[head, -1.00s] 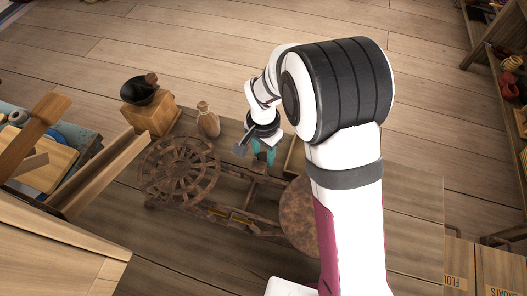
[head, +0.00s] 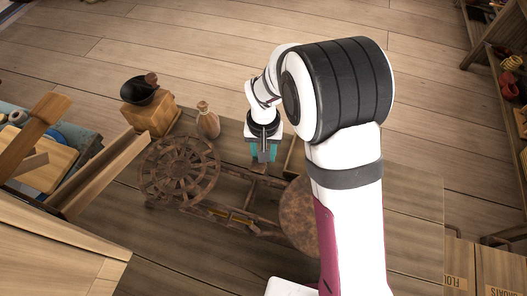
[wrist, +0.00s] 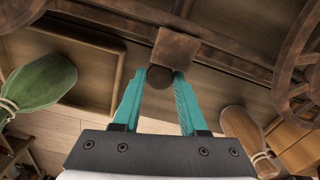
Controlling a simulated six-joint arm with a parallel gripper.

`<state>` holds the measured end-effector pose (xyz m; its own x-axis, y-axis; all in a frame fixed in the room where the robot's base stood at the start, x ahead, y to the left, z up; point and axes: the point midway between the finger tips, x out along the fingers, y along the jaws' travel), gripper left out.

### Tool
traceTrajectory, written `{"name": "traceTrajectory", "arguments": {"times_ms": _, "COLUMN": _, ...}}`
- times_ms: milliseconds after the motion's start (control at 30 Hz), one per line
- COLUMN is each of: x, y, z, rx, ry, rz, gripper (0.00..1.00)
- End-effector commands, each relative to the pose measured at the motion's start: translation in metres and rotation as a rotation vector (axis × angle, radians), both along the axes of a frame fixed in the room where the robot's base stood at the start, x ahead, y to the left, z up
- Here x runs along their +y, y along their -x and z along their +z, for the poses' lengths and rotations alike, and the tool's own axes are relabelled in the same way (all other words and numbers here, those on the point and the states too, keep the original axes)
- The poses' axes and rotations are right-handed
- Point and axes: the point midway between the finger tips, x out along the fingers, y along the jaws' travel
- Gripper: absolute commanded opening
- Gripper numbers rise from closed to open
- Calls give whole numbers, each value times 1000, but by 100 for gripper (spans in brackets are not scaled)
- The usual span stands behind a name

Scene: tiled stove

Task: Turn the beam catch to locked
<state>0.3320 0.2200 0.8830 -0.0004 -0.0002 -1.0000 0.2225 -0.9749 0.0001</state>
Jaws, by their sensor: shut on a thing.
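The beam catch (wrist: 173,50) shows in the wrist view as a rusty brown block with a round knob (wrist: 159,77) on it, mounted on the wooden beam of the wheeled device. My gripper (wrist: 160,78) has teal fingers, one on each side of the knob, and is shut on it. In the head view my gripper (head: 262,158) points down over the beam, between the spoked wheel (head: 180,170) and the rusty disc (head: 301,213). The catch itself is mostly hidden there by the gripper. I cannot read any locked mark.
A wooden grinder (head: 150,116) and a corked bottle (head: 207,123) stand behind the wheel.

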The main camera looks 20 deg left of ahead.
Motion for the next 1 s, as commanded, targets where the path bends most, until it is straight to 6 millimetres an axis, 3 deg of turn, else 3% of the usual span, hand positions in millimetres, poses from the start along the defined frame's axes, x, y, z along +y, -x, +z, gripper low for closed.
{"name": "traceTrajectory", "arguments": {"times_ms": 500, "x": 0, "y": 0, "z": 0, "rx": 0, "ry": 1, "rz": 273, "gripper": 0}}
{"name": "traceTrajectory", "arguments": {"times_ms": 1000, "x": 0, "y": 0, "z": 0, "rx": 0, "ry": 0, "rz": 309, "gripper": 0}}
